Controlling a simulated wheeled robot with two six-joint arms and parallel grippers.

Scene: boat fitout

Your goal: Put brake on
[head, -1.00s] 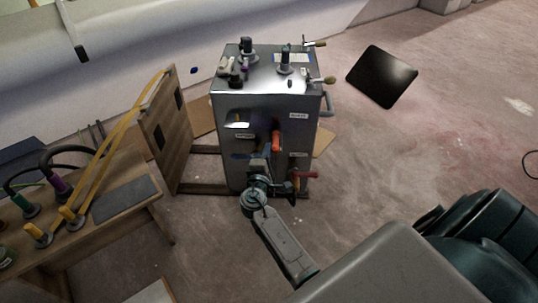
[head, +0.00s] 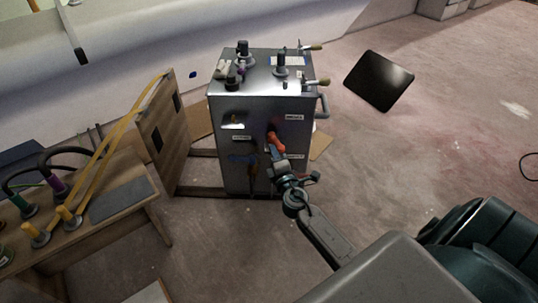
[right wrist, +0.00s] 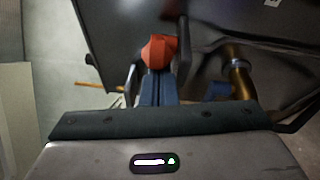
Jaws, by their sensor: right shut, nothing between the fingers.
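The metal cabinet (head: 228,105) stands in the middle of the head view, with labels too small to read surely. A red-orange handle (head: 276,143) sits on its front face and slants down to the right. It also shows in the right wrist view (right wrist: 160,48), just beyond the fingers. My right gripper (head: 281,160) is shut and empty, its tips right at the lower end of this handle; I cannot tell whether they touch it. My left gripper is not in view.
Knobs and levers (head: 280,66) stand on the cabinet's top, and a grey grab handle (head: 323,105) is on its right side. A wooden bench (head: 125,225) with plugs and cables is at left. A black panel (head: 379,80) lies at right.

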